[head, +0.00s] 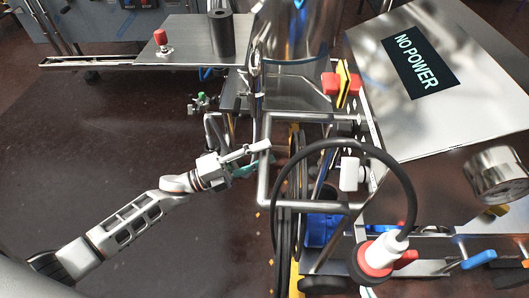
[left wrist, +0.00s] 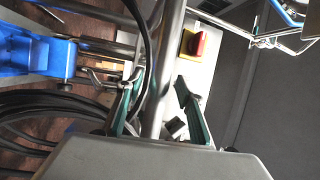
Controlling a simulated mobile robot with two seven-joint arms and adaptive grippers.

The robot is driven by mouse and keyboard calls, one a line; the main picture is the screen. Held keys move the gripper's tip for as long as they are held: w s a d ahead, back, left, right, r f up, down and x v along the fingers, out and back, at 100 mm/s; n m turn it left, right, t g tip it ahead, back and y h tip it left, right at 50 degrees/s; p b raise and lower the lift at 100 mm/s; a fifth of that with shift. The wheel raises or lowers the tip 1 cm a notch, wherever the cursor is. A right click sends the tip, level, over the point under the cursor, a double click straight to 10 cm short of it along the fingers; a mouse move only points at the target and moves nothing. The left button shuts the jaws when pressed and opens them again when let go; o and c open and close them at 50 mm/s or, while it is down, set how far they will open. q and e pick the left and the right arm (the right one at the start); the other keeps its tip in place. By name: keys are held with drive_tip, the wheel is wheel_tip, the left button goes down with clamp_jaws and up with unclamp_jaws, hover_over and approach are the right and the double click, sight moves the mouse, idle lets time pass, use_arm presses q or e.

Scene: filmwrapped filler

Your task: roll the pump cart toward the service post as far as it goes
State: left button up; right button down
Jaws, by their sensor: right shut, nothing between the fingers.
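The pump cart shows at the right of the head view, with a bent steel tube handle (head: 264,185), a blue pump body (head: 320,230) and a black coiled hose. I cannot tell for sure which part is the service post. My right gripper is not in view.
A slanted steel panel (head: 455,75) reads "NO POWER". A red-and-white plug (head: 378,256) hangs on a black cable (head: 410,185). A red-and-yellow switch (head: 342,84) sits near the handle. A steel shelf (head: 185,45) and tank (head: 290,35) stand behind. The floor (head: 120,140) at left is clear.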

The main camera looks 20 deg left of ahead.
sight(305, 157)
use_arm(q)
drive_tip(key=shift+w+d, duration=0.25)
drive_tip(key=shift+d, duration=0.05)
clamp_jaws()
drive_tip(key=d, duration=0.3)
drive_tip(key=w+d, duration=0.1)
drive_tip(key=d, duration=0.3)
drive_tip(key=w+d, duration=0.1)
drive_tip(key=d, duration=0.3)
drive_tip(key=shift+f, duration=0.15)
drive_tip(key=shift+d, duration=0.1)
drive_tip(key=shift+f, duration=0.1)
drive_tip(key=shift+c, duration=0.3)
unclamp_jaws()
drive_tip(key=shift+s, duration=0.1)
drive_tip(key=shift+o, duration=0.3)
drive_tip(key=shift+a, duration=0.2)
